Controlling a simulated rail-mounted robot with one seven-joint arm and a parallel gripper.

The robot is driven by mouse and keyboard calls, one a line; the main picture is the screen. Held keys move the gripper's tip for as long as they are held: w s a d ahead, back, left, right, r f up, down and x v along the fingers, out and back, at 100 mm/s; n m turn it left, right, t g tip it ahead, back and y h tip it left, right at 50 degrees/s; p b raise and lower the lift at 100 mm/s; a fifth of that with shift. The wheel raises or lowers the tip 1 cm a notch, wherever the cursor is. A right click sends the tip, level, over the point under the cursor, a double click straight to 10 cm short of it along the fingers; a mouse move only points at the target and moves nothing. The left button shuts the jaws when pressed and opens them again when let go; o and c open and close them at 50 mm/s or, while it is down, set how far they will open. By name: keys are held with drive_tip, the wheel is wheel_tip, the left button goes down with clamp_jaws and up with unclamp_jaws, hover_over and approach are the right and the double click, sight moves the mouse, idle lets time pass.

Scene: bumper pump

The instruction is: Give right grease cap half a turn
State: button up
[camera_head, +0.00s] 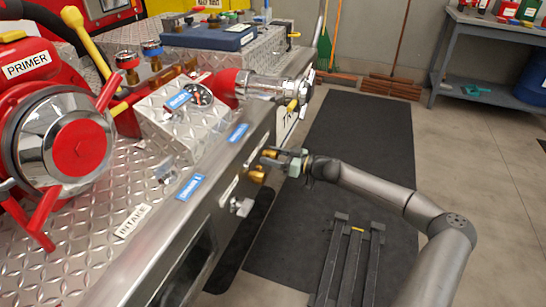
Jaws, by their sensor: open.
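On the front face of the bumper, two small brass pieces show close to my gripper (268,158); they look like the grease caps. One brass piece (257,176) is just below the fingers, and part of another brass piece (266,148) shows just above them. My gripper reaches in from the right, with its fingers pointing left at the panel. It is open. Whether a finger touches either brass piece is too small to tell. I cannot tell for sure which one is the right cap.
A silver fitting (242,207) sticks out of the panel below the brass pieces. The red and chrome primer pump (72,146) stands on the diamond-plate deck at left. A dark stand (352,262) is on the black mat (372,130). A workbench (470,18) is at back right.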

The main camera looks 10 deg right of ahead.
drive_tip(key=c, duration=1)
